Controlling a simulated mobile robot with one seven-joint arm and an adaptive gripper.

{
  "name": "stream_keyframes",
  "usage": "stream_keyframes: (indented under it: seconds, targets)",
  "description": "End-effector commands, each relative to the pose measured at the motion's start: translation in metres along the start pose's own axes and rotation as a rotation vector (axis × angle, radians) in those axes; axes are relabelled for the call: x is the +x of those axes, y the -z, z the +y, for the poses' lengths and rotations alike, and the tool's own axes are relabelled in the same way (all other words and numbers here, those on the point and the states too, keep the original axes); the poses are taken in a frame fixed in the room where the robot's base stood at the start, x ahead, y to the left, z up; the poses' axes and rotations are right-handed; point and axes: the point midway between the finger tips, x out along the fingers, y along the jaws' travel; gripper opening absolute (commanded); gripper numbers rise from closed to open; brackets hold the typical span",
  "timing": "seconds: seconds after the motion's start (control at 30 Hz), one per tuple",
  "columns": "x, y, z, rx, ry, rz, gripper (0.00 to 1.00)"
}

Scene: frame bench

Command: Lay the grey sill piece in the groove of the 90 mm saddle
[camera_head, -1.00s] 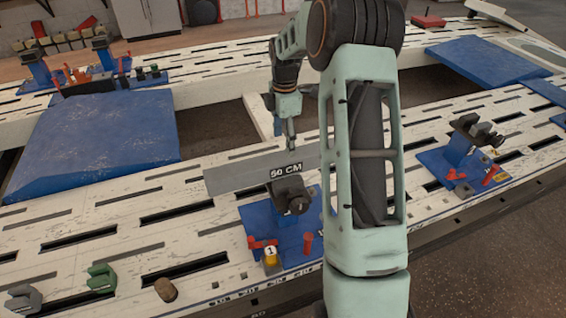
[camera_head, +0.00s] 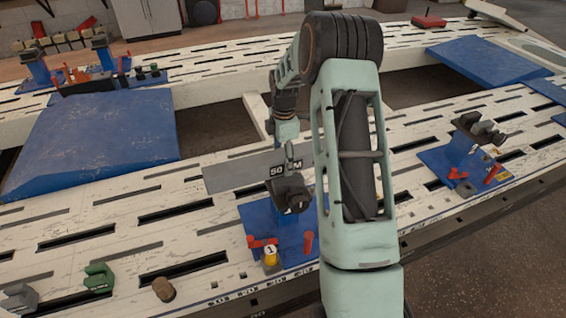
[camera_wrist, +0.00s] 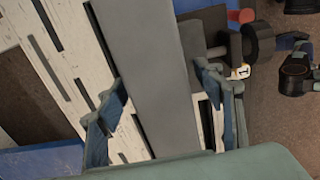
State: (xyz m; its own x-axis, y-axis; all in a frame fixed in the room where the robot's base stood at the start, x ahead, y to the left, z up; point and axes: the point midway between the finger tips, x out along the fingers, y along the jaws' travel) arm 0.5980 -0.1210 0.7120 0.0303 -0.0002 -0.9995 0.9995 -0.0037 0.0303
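A long flat grey bar (camera_head: 235,175) with a black "50 CM" label, which looks like the sill piece, extends behind the dark clamp-like head (camera_head: 289,192) of the near blue stand. I cannot read a 90 mm mark, so which saddle is meant is unclear. My gripper (camera_head: 290,156) is at the label and covers part of it. In the wrist view my gripper (camera_wrist: 163,98) is open, its blue-padded fingers on either side of the grey bar (camera_wrist: 160,70). The left finger is close to the bar's edge; a gap shows at the right one. Contact cannot be told.
A similar blue stand (camera_head: 455,160) is at the right. A grey notched block (camera_head: 20,298), a green notched block (camera_head: 98,278) and a brown cylinder (camera_head: 164,290) sit at the front left. Red pegs and a yellow "1" tag (camera_head: 270,256) are on the near stand's base.

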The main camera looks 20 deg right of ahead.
Motion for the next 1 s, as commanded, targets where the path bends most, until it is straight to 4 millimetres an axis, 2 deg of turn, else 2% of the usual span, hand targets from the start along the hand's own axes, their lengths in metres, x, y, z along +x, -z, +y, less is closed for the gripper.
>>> stream_keyframes:
  seconds: [0.07, 0.53, 1.0]
  targets:
    - [-0.0001, 0.0, 0.0, 0.0, 0.0, 0.0, 0.51]
    - [-0.0004, 0.0, 0.0001, 0.0, 0.0, 0.0, 0.0]
    - [-0.0093, -0.0007, 0.0037, 0.0, -0.01, -0.002, 0.0]
